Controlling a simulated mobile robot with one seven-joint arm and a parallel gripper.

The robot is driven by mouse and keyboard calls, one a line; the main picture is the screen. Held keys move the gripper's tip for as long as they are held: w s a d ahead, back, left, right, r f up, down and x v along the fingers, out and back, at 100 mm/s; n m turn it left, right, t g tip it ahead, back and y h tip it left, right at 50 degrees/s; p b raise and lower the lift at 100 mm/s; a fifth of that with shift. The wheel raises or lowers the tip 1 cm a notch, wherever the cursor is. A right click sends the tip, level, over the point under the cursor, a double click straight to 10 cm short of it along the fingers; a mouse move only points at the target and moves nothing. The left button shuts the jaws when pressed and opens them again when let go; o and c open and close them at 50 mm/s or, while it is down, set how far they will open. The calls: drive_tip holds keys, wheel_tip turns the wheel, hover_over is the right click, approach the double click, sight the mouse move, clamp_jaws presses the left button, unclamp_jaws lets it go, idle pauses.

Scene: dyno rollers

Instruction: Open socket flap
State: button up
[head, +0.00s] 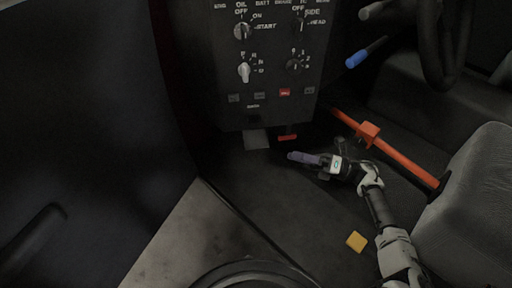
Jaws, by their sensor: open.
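My gripper (293,156) is in the middle of the head view, pointing left, just below and in front of the black control panel (262,75). It is open, with no object visible between its fingers. No part is plainly marked as the socket flap. Under the panel's lower edge are a grey plate (256,139) and a small red piece (287,137). The red piece is just above the gripper in the picture; a gap shows between them. I cannot tell which of these, if either, is the flap.
The panel carries several knobs and switches. A long orange-red lever (400,158) runs behind my arm. A grey seat (475,195) is at the right. A yellow block (356,241) lies on the dark floor. A blue-tipped lever (357,59) sticks out at the upper right.

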sight(261, 147)
drive_tip(key=p+x, duration=0.1)
drive_tip(key=x, duration=1.2)
